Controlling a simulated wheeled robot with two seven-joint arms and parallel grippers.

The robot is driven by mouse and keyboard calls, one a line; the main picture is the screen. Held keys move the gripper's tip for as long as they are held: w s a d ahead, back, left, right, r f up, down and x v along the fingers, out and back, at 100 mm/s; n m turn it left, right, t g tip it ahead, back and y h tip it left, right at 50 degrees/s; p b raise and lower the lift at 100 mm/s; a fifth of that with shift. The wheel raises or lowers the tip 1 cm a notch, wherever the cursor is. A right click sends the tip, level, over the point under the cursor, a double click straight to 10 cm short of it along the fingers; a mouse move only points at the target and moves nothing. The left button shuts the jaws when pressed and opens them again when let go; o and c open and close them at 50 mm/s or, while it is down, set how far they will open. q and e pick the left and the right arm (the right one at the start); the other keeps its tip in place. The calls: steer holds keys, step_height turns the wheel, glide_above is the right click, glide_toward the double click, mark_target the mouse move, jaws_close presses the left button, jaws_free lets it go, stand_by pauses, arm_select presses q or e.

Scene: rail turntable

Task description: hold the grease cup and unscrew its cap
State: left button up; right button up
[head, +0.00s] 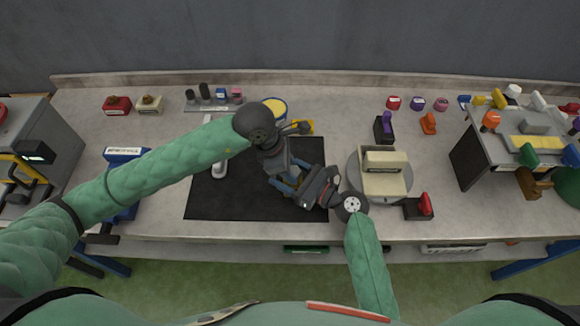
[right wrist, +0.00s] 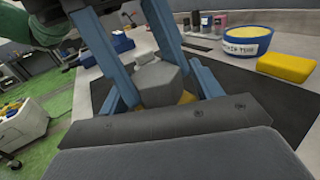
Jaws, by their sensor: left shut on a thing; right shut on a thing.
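The grease cup shows in the right wrist view as a grey hexagonal part (right wrist: 160,82) with a yellowish part (right wrist: 188,98) just below it, partly hidden by my gripper's edge. My left gripper (head: 287,183) reaches down from the upper left, its blue fingers on the cup. My right gripper (head: 300,187) comes in from the lower right and is also shut on the cup, close against the left one. Both hands hold it above the black mat (head: 225,195). In the head view the grippers hide the cup. Which part each grips is hard to tell.
A round turntable (head: 404,190) with a beige block (head: 385,163) stands right of the mat. A yellow-topped tub (head: 273,107) and yellow block (right wrist: 287,66) lie behind. A white-handled tool (head: 219,168) lies on the mat's left, which is otherwise mostly clear.

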stand_by(0.4)
arm_select(q)
steer(key=n, duration=0.2)
steer(key=n+t, duration=0.1)
steer(key=n, duration=0.1)
steer(key=shift+s+t, duration=0.15)
steer(key=shift+t, duration=0.15)
steer(key=shift+n+t+y, duration=0.4)
steer(key=shift+n+y, duration=0.1)
steer(key=shift+n, duration=0.7)
steer(key=shift+d, duration=0.1)
steer(key=shift+s+n+t+y, duration=0.1)
steer(key=shift+n+t+y, duration=0.2)
steer(key=shift+n, duration=0.9)
steer(key=n+y, duration=0.1)
steer(key=n, duration=0.2)
steer(key=shift+d+n+t, duration=0.1)
steer(key=shift+n+t, duration=0.2)
steer(key=shift+t, duration=0.1)
steer(key=shift+s+d+n+y, duration=0.1)
steer(key=shift+n+y, duration=0.2)
steer(key=shift+n, duration=0.4)
steer(key=n+y, duration=0.1)
steer(key=n, duration=0.3)
steer(key=shift+n+y, duration=0.3)
steer(key=shift+y, duration=0.1)
